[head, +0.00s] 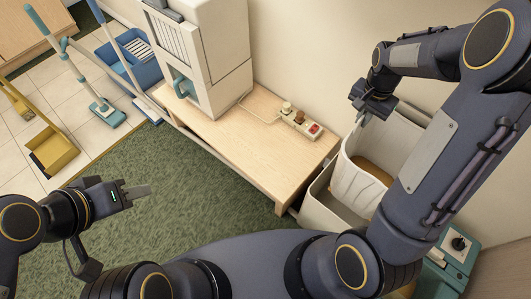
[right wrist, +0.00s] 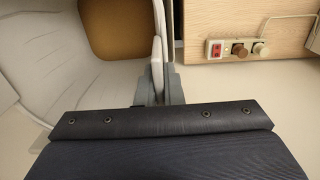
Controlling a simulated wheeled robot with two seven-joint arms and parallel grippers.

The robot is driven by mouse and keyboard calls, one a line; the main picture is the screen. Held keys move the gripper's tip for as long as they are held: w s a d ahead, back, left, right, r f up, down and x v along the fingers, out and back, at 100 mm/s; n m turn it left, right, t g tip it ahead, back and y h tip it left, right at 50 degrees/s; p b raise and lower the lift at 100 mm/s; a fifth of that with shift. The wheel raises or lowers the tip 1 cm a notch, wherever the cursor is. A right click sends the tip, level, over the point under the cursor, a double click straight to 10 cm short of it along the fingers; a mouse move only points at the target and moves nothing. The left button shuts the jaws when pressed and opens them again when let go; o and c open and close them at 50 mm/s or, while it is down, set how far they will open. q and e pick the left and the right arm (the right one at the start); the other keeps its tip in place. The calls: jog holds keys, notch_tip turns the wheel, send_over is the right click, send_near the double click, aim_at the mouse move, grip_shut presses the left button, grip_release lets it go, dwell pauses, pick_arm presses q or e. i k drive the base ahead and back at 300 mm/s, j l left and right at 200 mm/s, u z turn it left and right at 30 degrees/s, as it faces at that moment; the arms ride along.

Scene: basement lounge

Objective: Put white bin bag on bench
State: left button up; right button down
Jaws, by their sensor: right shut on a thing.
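The white bin bag (head: 357,188) hangs in the cream bin (head: 318,208) at the right of the head view, with something brown at its bottom. My right gripper (head: 364,113) is above the bin's far side, shut on the bag's edge. In the right wrist view the fingers (right wrist: 159,75) close at the edge of the bag (right wrist: 55,75). The wooden bench (head: 240,138) stands just left of the bin. My left gripper (head: 137,191) is over the green carpet, apart from the bag; its finger gap does not show clearly.
A large white machine (head: 205,50) stands on the bench's far left part. A power strip (head: 300,121) with plugs lies near its right end; bare wood lies in front. A teal box (head: 455,247) is right of the bin. A mop (head: 105,110) and blue bucket (head: 130,62) stand at upper left.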

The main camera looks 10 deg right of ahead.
aim_at(266, 156)
jog(key=k+j, duration=0.55)
jog(key=j, duration=0.15)
jog(key=k+j, duration=0.6)
jog(key=j, duration=0.15)
